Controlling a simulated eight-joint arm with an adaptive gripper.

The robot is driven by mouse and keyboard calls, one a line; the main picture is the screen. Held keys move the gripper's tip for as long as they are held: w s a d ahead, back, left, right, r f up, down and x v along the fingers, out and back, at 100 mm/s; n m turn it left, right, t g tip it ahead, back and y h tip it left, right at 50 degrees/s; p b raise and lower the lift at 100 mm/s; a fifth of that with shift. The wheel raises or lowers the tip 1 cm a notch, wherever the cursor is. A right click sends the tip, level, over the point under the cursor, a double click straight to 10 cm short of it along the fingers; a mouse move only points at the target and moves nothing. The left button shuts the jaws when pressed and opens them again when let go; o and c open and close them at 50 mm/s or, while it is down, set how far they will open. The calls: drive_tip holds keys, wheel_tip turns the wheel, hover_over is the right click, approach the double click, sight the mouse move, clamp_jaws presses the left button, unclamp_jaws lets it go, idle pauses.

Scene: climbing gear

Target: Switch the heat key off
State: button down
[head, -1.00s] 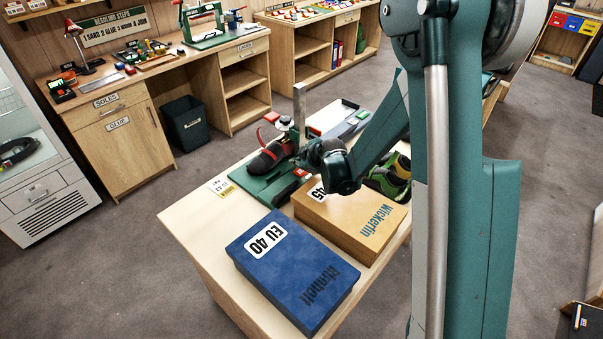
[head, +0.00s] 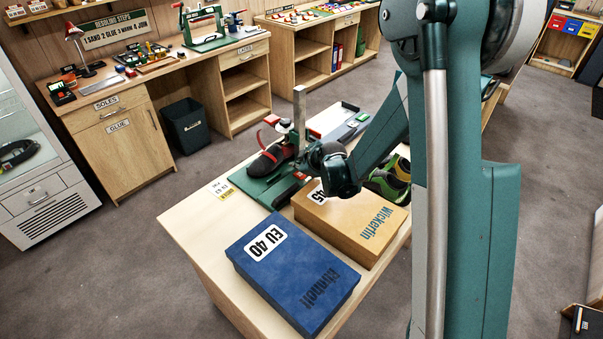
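I cannot make out a heat key for certain in the head view. A green-based bench device with a grey upright post (head: 299,112) stands on the light wooden table, with small red parts on it. A dark climbing shoe with red trim (head: 270,158) sits at this device. My gripper (head: 322,154) is at the end of the dark wrist, just right of the device and above the back of the tan box. Its fingers are hidden or too small to tell, so its opening and any contact are unclear.
A blue EU 40 box (head: 262,284) and a tan Wickerlin box (head: 376,212) lie on the front of the table (head: 186,222). A green and black shoe (head: 388,184) is behind the tan box. A grey tray-like unit (head: 350,128) lies at the table's back.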

sight(298, 174)
drive_tip(key=shift+f, duration=0.15)
idle(0.5)
drive_tip(key=shift+f+b, duration=0.3)
drive_tip(key=shift+b, duration=0.2)
drive_tip(key=shift+f, duration=0.15)
idle(0.5)
drive_tip(key=shift+r, duration=0.6)
drive_tip(key=shift+r, duration=0.15)
drive_tip(key=shift+r+p, duration=1.4)
drive_tip(key=shift+r, duration=1.45)
